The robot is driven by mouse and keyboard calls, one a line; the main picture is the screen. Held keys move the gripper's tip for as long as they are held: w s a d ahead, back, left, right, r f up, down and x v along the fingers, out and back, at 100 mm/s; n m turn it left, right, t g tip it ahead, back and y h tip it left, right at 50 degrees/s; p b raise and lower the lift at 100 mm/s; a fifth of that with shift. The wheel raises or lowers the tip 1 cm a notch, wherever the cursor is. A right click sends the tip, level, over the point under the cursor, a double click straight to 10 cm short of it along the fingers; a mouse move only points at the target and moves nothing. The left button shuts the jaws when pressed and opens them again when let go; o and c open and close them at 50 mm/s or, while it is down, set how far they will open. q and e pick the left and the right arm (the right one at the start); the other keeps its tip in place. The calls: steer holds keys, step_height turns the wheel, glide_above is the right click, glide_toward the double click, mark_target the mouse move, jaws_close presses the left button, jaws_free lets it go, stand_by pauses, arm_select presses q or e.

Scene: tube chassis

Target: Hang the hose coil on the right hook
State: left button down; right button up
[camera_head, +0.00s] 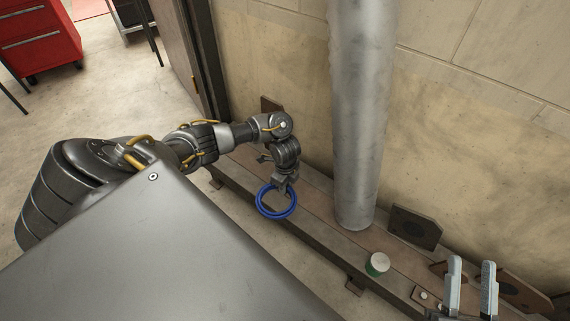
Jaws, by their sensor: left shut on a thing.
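The hose coil (276,215) is a small blue ring near the middle of the head view. My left gripper (281,188) is shut on its upper edge and holds it over the long brown beam; whether the coil touches the beam is not clear. My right gripper (472,275) is at the lower right with its two pale fingers apart and nothing between them. I cannot make out any hook in this view.
A thick grey pipe (358,120) stands upright right of the coil. A green and white cup-like object (377,264) sits on the beam (318,228) between my grippers. Dark plates (414,228) stand along the wall. A red cabinet (38,42) is far left.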

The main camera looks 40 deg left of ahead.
arm_select(q)
steer(key=r, duration=0.1)
steer(key=d+r+n, duration=0.1)
steer(key=r, duration=0.1)
steer(key=shift+r, duration=0.15)
steer(key=d+r+n, duration=0.3)
steer(key=d+r, duration=0.1)
steer(key=r, duration=0.7)
steer(key=s+d+r+n, duration=0.1)
steer(key=d+r+n, duration=0.2)
steer(key=r, duration=0.8)
steer(key=s+d+r+n, duration=0.1)
steer(key=d+r+n, duration=0.2)
steer(key=r, duration=0.9)
steer(key=d, duration=0.3)
steer(key=shift+s+d+n, duration=0.15)
steer(key=shift+d+n, duration=0.15)
steer(key=shift+d, duration=0.05)
